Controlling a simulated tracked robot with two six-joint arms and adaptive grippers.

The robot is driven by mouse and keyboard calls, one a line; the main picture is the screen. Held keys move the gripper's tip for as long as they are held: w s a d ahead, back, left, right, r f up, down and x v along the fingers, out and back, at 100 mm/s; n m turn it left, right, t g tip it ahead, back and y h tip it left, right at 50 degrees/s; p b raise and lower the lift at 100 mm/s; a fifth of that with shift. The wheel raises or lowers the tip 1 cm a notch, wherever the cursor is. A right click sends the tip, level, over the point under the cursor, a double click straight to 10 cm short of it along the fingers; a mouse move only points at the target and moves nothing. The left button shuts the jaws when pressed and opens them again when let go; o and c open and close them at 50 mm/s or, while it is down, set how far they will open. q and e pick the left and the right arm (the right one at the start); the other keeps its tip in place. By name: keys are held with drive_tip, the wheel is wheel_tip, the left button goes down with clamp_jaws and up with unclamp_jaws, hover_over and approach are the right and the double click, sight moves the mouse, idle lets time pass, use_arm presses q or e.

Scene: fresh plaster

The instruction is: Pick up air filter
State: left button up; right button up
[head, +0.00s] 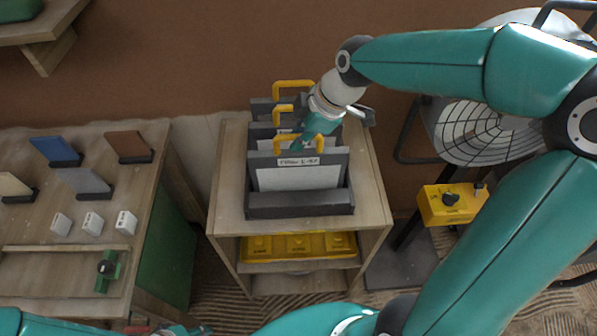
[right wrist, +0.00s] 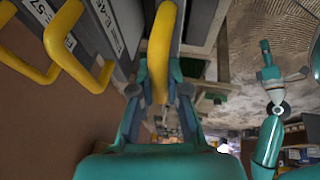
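Several air filters stand upright in a dark rack, each with a yellow loop handle on top. The front air filter (head: 299,177) has a grey frame, a pale panel and a white label. My right gripper (head: 304,139) is at the front filter's handle. In the right wrist view the yellow handle (right wrist: 161,45) runs between the two teal fingertips, which look closed on it from both sides. The filter still sits in the rack. My left gripper (right wrist: 281,65) shows small in the right wrist view, with its fingers spread and nothing visible between them.
The rack (head: 300,205) stands on a wooden cabinet (head: 372,190) with yellow items (head: 298,245) on its shelf. A large fan (head: 480,130) and a yellow control box (head: 452,204) are at the right. A bench (head: 60,225) with sample blocks is at the left.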

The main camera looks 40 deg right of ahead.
drive_tip(key=shift+r, duration=0.15)
clamp_jaws()
wheel_tip(320, 180, up, 20)
drive_tip(key=p, duration=0.1)
idle(0.5)
